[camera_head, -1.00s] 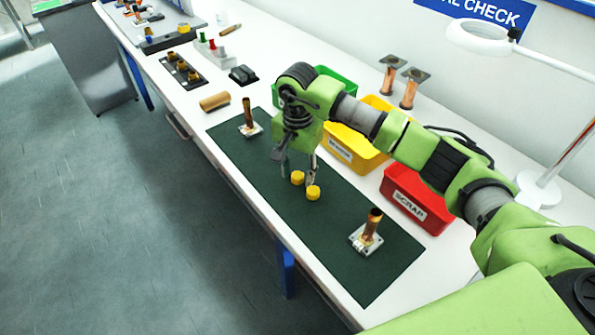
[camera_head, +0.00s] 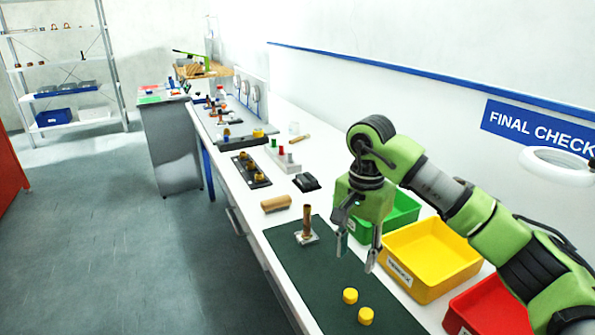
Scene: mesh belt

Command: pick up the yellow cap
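Two yellow caps lie close together on the dark green mat (camera_head: 322,262): a farther cap (camera_head: 350,296) and a nearer cap (camera_head: 366,316). My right gripper (camera_head: 356,246) points down in the head view, above the mat and up the picture from the caps. Its two fingers are spread apart, with nothing between them. It does not touch either cap. My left gripper is not in view.
A copper tube on a metal base (camera_head: 307,226) stands at the mat's far end. Green (camera_head: 402,215), yellow (camera_head: 440,258) and red (camera_head: 490,310) bins line the mat's right side. A brown cylinder (camera_head: 276,203) and black block (camera_head: 307,182) lie beyond the mat.

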